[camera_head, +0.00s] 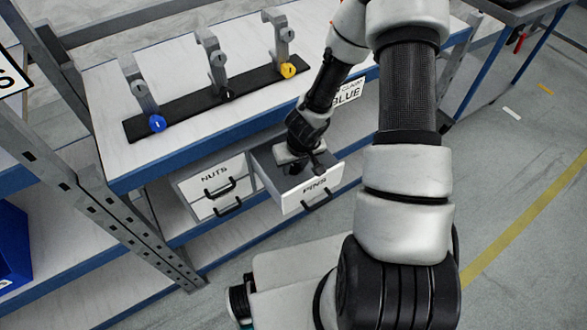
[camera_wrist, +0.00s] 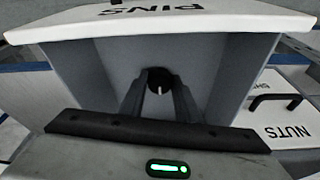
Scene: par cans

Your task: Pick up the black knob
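The black knob (camera_wrist: 160,79), round with a pale mark, is inside the open PINS drawer (camera_wrist: 92,72) in the wrist view. My gripper (camera_wrist: 160,86) reaches down into this drawer, and its two fingers stand apart on either side of the knob. A narrow gap seems to show between the knob and the fingertips, though contact is hard to judge. In the head view, my gripper (camera_head: 298,160) is over the pulled-out PINS drawer (camera_head: 312,192). The wrist hides the drawer's inside and the knob there.
A closed NUTS drawer (camera_head: 215,178) is to the left. On the bench above, a dark rail (camera_head: 190,110) carries grey clamps with a blue knob (camera_head: 157,123), a small dark part (camera_head: 228,95) and a yellow knob (camera_head: 288,70). The drawer walls are close around my gripper.

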